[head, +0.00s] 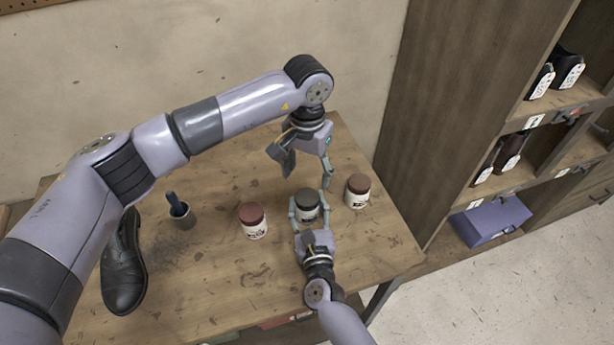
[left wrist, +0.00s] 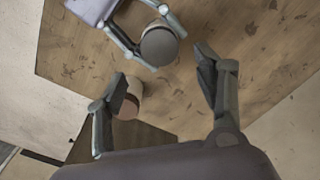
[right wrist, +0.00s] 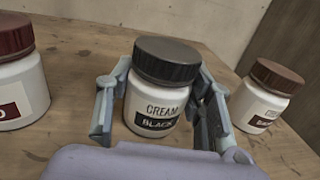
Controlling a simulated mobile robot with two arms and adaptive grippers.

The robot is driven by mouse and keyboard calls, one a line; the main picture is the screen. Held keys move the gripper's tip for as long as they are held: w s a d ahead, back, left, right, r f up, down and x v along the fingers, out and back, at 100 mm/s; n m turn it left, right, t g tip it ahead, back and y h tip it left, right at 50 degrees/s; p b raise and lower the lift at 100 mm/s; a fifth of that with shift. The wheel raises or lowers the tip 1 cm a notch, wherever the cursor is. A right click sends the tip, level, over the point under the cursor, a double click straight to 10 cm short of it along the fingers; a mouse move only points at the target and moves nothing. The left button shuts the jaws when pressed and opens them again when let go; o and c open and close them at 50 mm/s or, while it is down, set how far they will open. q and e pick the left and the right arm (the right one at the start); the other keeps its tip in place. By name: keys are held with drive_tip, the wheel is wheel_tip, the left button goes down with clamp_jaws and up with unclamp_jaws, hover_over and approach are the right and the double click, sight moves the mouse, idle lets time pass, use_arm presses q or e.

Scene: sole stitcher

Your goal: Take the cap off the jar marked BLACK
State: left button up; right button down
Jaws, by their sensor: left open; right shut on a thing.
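The jar marked BLACK (right wrist: 157,112) is white with a dark grey cap (right wrist: 167,60). It stands upright on the table, and its label reads CREAM BLACK in the right wrist view. My right gripper (head: 308,217) is shut around the jar's body from the near side, below the cap. My left gripper (head: 307,178) is open and empty, above and behind the jar in the head view. In the left wrist view the cap (left wrist: 159,47) lies beyond and between the spread fingers (left wrist: 165,85). The cap sits on the jar.
A jar with a dark red cap (head: 253,222) stands left of the held jar, and a brown-capped jar (head: 357,191) stands close on its right. A black shoe (head: 122,265) and a small cup with a tool (head: 182,214) are at the left. A wooden shelf (head: 440,130) rises at the right.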

sight(307, 197)
use_arm(q)
wheel_tip(307, 197, down, 8)
drive_tip(key=shift+r, duration=0.25)
drive_tip(key=shift+c, duration=0.3)
drive_tip(key=c, duration=1.1)
drive_tip(key=o, duration=1.3)
drive_tip(key=shift+c, duration=0.2)
drive_tip(key=shift+r, duration=0.1)
drive_tip(key=shift+r, duration=2.15)
use_arm(e)
drive_tip(key=c, duration=0.7)
unclamp_jaws()
